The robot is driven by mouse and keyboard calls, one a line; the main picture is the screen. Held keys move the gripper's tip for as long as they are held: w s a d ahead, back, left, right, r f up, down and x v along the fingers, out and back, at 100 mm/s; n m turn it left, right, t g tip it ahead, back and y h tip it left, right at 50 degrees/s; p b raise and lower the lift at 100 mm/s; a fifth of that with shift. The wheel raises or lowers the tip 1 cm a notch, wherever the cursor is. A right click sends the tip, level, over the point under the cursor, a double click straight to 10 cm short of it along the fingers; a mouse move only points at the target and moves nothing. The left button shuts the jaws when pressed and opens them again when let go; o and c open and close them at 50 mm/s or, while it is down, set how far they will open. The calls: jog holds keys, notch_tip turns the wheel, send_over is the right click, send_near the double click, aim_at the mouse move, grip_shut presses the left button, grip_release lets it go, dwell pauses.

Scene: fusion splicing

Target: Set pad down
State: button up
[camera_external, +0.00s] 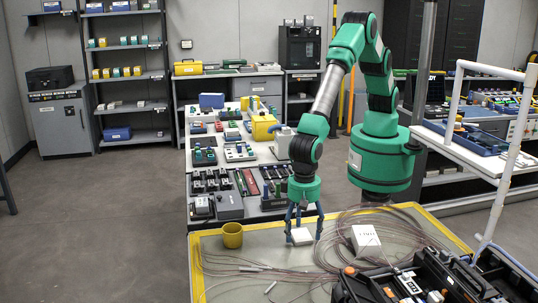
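A small white flat pad (301,237) is at the tips of my gripper, low over or on the yellow-rimmed work mat (212,285). The left finger is close against the pad's left edge. A narrow gap seems to show by the right finger. I cannot tell whether the fingers press on the pad, or whether the pad rests on the mat.
A yellow cup (232,235) stands left of my gripper. A white labelled box (366,240) stands to the right among coiled thin fibres (335,255). An open black case (425,285) fills the front right. A bench crowded with parts (230,150) lies behind.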

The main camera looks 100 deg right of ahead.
aim_at(301, 233)
jog(key=shift+r, duration=0.1)
notch_tip(301, 233, up, 12)
jog(key=p, duration=0.3)
dwell(0.6)
dwell(0.6)
jog(key=shift+r, duration=0.15)
